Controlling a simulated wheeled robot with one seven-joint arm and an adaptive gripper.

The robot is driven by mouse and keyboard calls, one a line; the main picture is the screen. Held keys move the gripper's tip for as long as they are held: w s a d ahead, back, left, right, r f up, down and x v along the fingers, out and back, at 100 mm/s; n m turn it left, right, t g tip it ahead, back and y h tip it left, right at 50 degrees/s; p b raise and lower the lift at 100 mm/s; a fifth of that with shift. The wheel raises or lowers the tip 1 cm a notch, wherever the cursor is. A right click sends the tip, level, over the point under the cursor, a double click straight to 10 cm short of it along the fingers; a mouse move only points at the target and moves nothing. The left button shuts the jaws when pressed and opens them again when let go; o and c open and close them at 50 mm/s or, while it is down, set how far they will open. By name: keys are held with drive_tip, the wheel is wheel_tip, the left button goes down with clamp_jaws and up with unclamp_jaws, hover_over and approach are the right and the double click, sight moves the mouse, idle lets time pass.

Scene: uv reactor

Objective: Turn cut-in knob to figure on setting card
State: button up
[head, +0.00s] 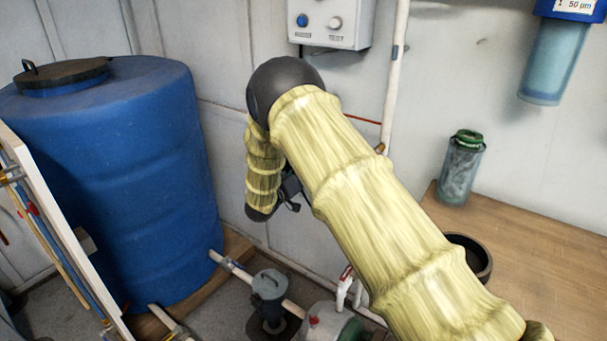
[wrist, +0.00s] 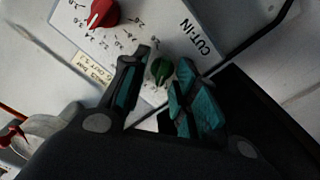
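In the wrist view a pale panel (wrist: 150,20) carries the label "CUT-IN" (wrist: 193,37), tilted in the picture. A green knob (wrist: 161,70) sits between the tips of my gripper (wrist: 163,60), which is open. I cannot tell whether either finger touches it. A red knob (wrist: 103,12) with a pale pointer and printed numbers around it is at the upper left. A small cream card (wrist: 92,66) with blurred writing lies left of the fingers; I cannot read its figure. In the head view my gripper (head: 290,193) is largely hidden by my arm.
In the head view a blue tank (head: 110,150) stands at left, with a pump and pipes (head: 268,292) on the floor. A grey control box (head: 330,22) is on the wall. A wooden bench (head: 530,240) at right holds a green-capped jar (head: 462,167).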

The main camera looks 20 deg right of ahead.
drive_tip(key=shift+a, duration=0.1)
drive_tip(key=v, duration=1.2)
drive_tip(key=shift+f, duration=0.1)
drive_tip(key=s+d+f+n+g+y, duration=0.1)
drive_tip(key=s+d+f+n+y, duration=0.3)
drive_tip(key=s+f, duration=0.7)
drive_tip(key=s+d+f+g+y, duration=0.15)
drive_tip(key=s+f+y, duration=0.5)
drive_tip(key=f, duration=0.75)
drive_tip(key=s+d+f+g, duration=0.1)
drive_tip(key=s+f+g, duration=0.35)
drive_tip(key=s, duration=0.95)
drive_tip(key=s+a+f+g+y, duration=0.1)
drive_tip(key=s+f+g+y, duration=0.1)
drive_tip(key=s, duration=1)
drive_tip(key=s+f+g+y, duration=0.1)
drive_tip(key=s+g+y, duration=0.1)
drive_tip(key=s, duration=1)
wheel_tip(320, 180, up, 16)
drive_tip(key=p, duration=1.6)
drive_tip(key=shift+s, duration=0.3)
